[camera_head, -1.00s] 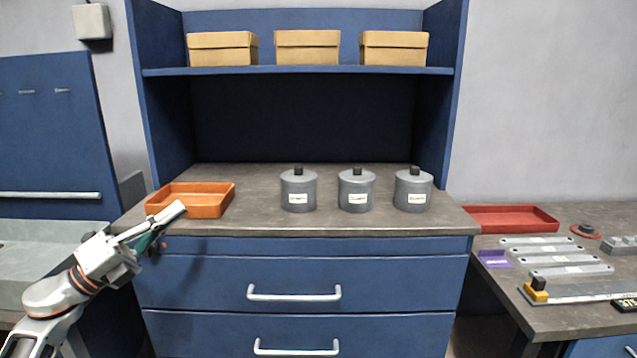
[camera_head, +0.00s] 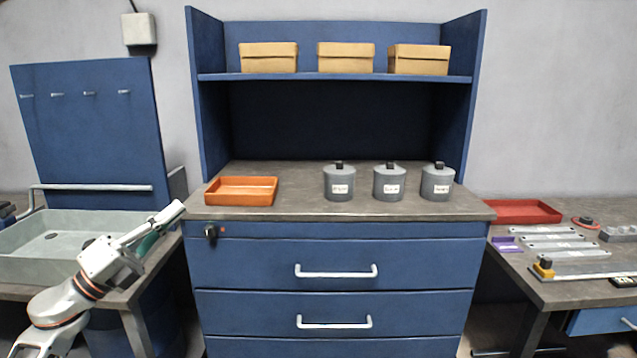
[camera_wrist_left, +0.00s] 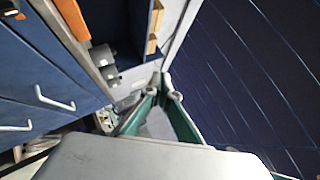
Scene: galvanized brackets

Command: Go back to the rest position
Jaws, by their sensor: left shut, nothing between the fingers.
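My left gripper (camera_head: 165,222) is at the lower left of the head view, in front of the sink bench and left of the blue cabinet (camera_head: 335,262). It is shut and empty, pointing up and to the right, apart from the worktop. In the left wrist view its green-sided fingers (camera_wrist_left: 160,80) come together at their tips with nothing between them. My right gripper is not in view.
An orange tray (camera_head: 241,191) and three grey lidded canisters (camera_head: 388,183) stand on the cabinet top. Three cardboard boxes (camera_head: 345,57) sit on the shelf. A sink (camera_head: 60,240) is at left. A red tray (camera_head: 524,211) and metal brackets (camera_head: 548,238) lie on the right bench.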

